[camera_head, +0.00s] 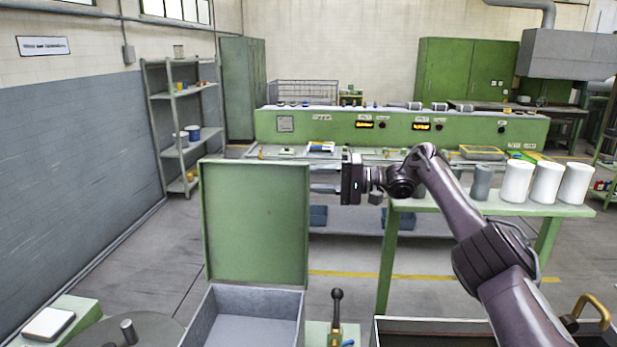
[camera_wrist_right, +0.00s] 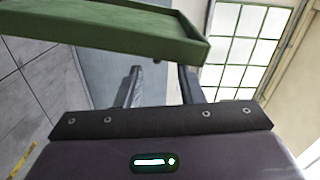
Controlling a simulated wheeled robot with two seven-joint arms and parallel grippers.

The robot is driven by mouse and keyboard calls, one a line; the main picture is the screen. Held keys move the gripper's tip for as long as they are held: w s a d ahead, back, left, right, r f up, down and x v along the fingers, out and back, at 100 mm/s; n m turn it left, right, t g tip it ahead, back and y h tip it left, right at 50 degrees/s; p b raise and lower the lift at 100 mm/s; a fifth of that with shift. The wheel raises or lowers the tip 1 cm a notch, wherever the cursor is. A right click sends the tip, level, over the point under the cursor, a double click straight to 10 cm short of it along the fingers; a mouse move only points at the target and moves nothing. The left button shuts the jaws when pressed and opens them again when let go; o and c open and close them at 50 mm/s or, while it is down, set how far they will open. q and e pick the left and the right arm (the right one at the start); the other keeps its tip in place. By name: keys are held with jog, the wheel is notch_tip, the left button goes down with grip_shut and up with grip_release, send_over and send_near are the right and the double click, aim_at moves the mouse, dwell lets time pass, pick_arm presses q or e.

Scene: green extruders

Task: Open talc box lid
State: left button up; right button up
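The talc box (camera_head: 293,321) is an open grey-lined box at the bottom of the head view. Its green lid (camera_head: 255,222) stands about upright at the far side of the box, raised off the opening. My right gripper (camera_head: 313,188) is at the lid's right edge, with its fingers pointing left. In the right wrist view the lid (camera_wrist_right: 110,30) crosses the upper left, by the fingertips. The two fingers (camera_wrist_right: 160,75) are apart with nothing seen between them. Whether a fingertip touches the lid cannot be told. My left gripper is not in view.
A green table (camera_head: 440,204) with white containers (camera_head: 546,183) and a grey one (camera_head: 482,183) stands right of the lid. A green control bench (camera_head: 400,130) is behind. A dark-knobbed lever (camera_head: 336,310) stands right of the box. A brass-handled tray (camera_head: 420,325) is at lower right.

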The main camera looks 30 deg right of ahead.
jog(key=shift+p+v, duration=0.3)
jog(key=shift+v, duration=2.25)
jog(key=shift+p, duration=0.4)
